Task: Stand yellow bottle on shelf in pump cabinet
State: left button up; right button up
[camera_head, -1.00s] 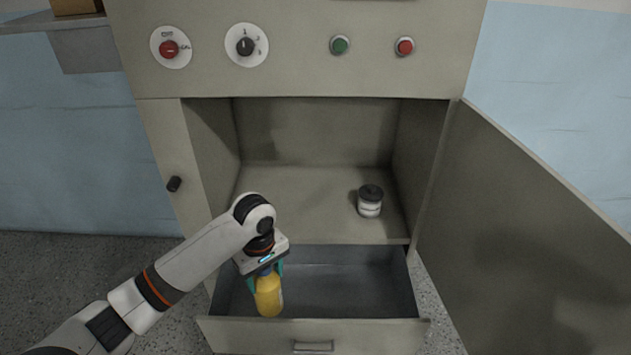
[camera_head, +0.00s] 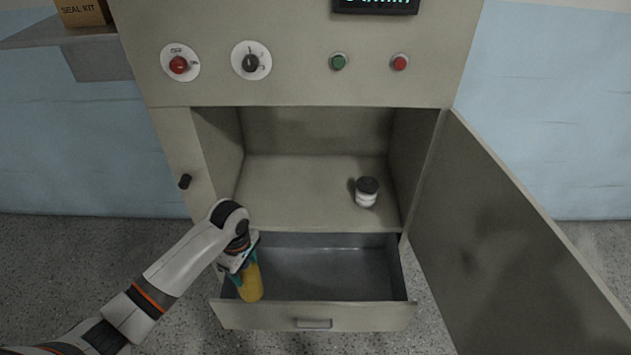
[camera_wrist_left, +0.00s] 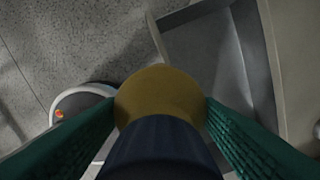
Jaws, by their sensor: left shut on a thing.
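The yellow bottle (camera_head: 250,283) is in my left gripper (camera_head: 241,268), at the left end of the open drawer. It leans slightly in the head view. In the left wrist view the green fingers press on both sides of the bottle (camera_wrist_left: 160,92), with its dark blue cap nearest the camera. I cannot tell whether the bottle touches the drawer. The pump cabinet (camera_head: 290,85) stands open, and its shelf (camera_head: 290,190) lies above the drawer, behind and above the gripper. My right gripper is not in view.
A small white jar with a black lid (camera_head: 366,193) stands on the right part of the shelf. The drawer (camera_head: 330,270) is pulled out and otherwise looks empty. The cabinet door (camera_head: 500,230) is swung open at the right. The shelf's left and middle are clear.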

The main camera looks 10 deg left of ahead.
aim_at(273, 199)
jog(key=i+j, duration=0.15)
jog(key=i, duration=0.3)
jog(key=i+j, duration=0.2)
jog(key=i, duration=0.3)
jog(key=i+j, duration=0.15)
jog(key=i, duration=0.3)
